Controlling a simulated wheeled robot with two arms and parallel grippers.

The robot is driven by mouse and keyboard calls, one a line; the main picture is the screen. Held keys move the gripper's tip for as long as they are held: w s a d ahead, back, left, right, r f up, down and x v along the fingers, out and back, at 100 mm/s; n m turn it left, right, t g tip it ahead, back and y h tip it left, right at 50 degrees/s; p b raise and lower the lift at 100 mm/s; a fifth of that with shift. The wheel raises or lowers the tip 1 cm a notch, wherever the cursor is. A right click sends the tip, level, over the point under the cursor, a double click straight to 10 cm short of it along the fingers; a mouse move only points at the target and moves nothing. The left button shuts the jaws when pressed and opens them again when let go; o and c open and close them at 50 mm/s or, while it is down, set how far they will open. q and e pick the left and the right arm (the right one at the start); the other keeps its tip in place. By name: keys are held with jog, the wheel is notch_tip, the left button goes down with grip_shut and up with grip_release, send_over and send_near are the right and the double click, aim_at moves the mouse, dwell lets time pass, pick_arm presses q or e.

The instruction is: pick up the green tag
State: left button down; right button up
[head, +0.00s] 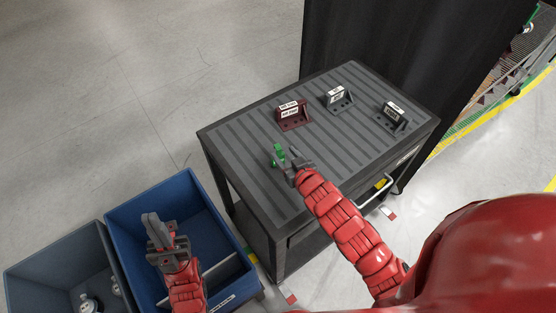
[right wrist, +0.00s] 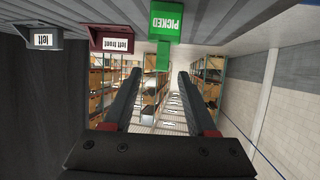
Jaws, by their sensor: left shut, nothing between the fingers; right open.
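The green tag (head: 279,155) is on the ribbed top of the dark cart, near its left side. In the right wrist view the tag (right wrist: 166,24) is bright green with a white "PICKED" label, shown upside down. My right gripper (head: 287,161) is right beside the tag, open and empty. In the right wrist view its two fingers (right wrist: 160,78) are apart, and the tag's narrow green stem lies ahead between the fingertips; I cannot tell whether they touch. My left gripper (head: 153,223) is shut and empty above the blue bin.
The cart top (head: 245,130) also carries a dark red bracket (head: 292,119), a grey bracket (head: 340,101) and a dark grey bracket (head: 391,119), all labelled. The blue bin (head: 190,185) and a grey bin (head: 45,250) stand left of the cart. A black panel stands behind it.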

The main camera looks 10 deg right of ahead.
aim_at(277, 146)
jog(key=shift+x, duration=1)
jog(key=shift+w+f+p, duration=0.15)
jog(key=shift+w+p, duration=0.2)
jog(key=shift+w, duration=0.05)
jog(key=p+x, duration=0.1)
jog(key=x, duration=0.1)
jog(key=p+x, duration=0.1)
jog(key=x, duration=0.1)
jog(key=shift+w+a+r+p, duration=0.1)
jog(key=shift+a+r+p, duration=0.1)
jog(key=shift+p, duration=0.1)
jog(key=shift+w+a+f, duration=0.1)
jog(key=shift+w+f, duration=0.2)
jog(key=shift+w, duration=0.15)
grip_shut()
